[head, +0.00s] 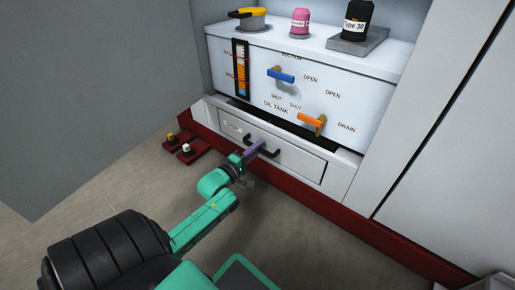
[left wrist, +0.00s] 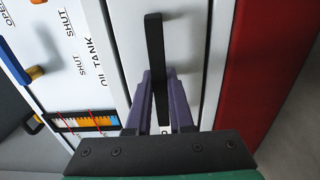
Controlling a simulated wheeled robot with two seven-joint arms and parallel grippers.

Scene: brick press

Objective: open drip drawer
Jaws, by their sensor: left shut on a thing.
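The drip drawer (head: 297,162) is a grey-white front with a black bar handle (head: 266,147), low in the machine under the oil tank. It looks closed or nearly so; I cannot tell if there is a small gap. My left gripper (head: 250,154) has purple fingers at the left part of the handle. In the left wrist view the fingers (left wrist: 161,95) are shut on the black handle (left wrist: 154,50), one on each side of it. The drawer front also shows in the left wrist view (left wrist: 190,30). My right gripper is not in view.
The white oil tank (head: 345,92) above has a blue lever (head: 282,75), an orange lever (head: 312,121) and a level gauge (head: 240,70). A yellow-handled item (head: 250,17), a pink bottle (head: 300,22) and a black bottle (head: 357,20) stand on top. Floor in front is clear.

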